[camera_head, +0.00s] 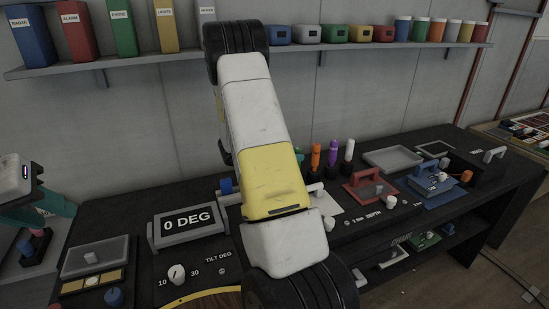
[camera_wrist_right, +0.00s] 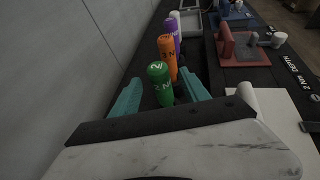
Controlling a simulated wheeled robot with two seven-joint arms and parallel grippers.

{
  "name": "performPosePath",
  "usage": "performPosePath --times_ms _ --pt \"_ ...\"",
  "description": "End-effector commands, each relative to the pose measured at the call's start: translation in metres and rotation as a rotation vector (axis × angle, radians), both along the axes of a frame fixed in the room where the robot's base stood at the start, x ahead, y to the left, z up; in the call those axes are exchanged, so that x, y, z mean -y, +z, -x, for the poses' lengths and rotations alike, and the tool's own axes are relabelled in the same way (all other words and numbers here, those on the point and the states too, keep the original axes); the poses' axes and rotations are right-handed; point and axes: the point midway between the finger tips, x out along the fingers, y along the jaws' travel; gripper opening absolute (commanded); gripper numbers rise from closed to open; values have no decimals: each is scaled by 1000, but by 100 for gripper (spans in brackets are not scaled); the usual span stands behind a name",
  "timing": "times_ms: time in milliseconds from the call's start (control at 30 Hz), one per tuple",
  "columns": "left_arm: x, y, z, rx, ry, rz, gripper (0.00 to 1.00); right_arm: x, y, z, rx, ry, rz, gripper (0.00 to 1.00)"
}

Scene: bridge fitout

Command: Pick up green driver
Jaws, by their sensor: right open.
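The green driver (camera_wrist_right: 158,80) stands upright in the right wrist view, its top facing the camera and marked with a 2. In the head view only a sliver of it (camera_head: 298,154) shows beside my right arm. My right gripper (camera_wrist_right: 161,77) is open, with one teal finger on each side of the green driver. I see no clear contact between the fingers and the handle.
Orange (camera_head: 316,155), purple (camera_head: 333,152) and white (camera_head: 349,150) drivers stand in a row beside the green one. A wall runs close along the row. A red tray (camera_head: 366,199) and a 0 DEG display (camera_head: 187,221) are on the bench.

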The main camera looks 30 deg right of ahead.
Motion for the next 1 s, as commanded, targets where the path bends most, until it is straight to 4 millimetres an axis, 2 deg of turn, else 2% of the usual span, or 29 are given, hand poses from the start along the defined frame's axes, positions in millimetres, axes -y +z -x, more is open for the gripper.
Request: performPosePath --times_ms 433,767,1000 --pt "0 0 0 0 0 0 36 51 -31 -7 2 -5 -2 54" --pt "0 0 0 0 0 0 36 57 -33 -9 2 -3 -3 54" --pt "0 0 0 0 0 0 36 57 -33 -9 3 -4 -4 6"
